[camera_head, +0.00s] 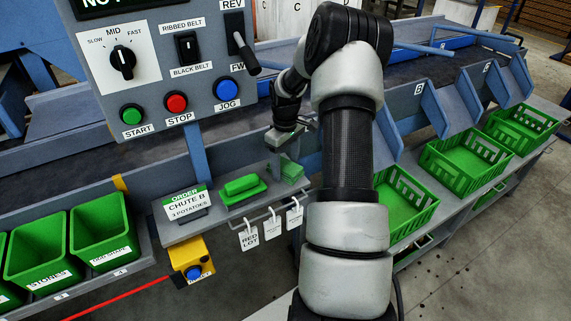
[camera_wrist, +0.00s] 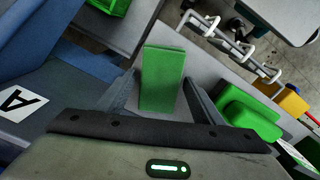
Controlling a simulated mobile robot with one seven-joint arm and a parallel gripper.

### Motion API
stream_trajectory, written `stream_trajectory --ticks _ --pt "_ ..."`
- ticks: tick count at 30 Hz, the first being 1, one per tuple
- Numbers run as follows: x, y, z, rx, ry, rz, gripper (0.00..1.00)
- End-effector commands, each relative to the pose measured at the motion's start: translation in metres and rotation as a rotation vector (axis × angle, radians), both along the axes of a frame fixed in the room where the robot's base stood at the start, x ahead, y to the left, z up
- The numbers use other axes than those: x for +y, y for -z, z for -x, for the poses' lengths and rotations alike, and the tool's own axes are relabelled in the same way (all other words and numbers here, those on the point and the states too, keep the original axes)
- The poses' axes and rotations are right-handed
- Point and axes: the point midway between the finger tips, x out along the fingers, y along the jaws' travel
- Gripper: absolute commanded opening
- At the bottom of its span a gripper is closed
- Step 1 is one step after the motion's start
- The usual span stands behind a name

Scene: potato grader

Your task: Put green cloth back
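The green cloth (camera_head: 291,171) is a folded block at the right part of the small grey shelf, beside the green tray. In the wrist view the cloth (camera_wrist: 163,78) lies between the two fingers. My gripper (camera_head: 284,150) points down over the cloth. In the wrist view my gripper (camera_wrist: 160,88) has its fingers apart, one on each side of the cloth, with a narrow gap showing at the left. The green tray (camera_head: 243,198) holds a green block (camera_head: 241,185). The cloth's underside is hidden.
An order sign (camera_head: 186,203) stands left of the tray. The control panel (camera_head: 165,70) rises behind. Green bins (camera_head: 100,232) stand left and green crates (camera_head: 462,160) right. A yellow button box (camera_head: 190,260) hangs below.

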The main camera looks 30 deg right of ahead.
Motion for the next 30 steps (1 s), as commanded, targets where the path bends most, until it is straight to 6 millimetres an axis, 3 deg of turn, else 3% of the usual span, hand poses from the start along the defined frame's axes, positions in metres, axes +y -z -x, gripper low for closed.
stream_trajectory --ticks 9,14,24,30 --pt "0.000 -0.001 0.000 0.000 0.000 0.000 0.69" --pt "-0.001 -0.013 -0.001 -0.003 0.001 0.001 0.69" --pt "-0.001 -0.085 -0.001 -0.004 0.001 0.002 0.69" --pt "0.000 -0.114 0.000 -0.002 0.000 0.002 0.69"
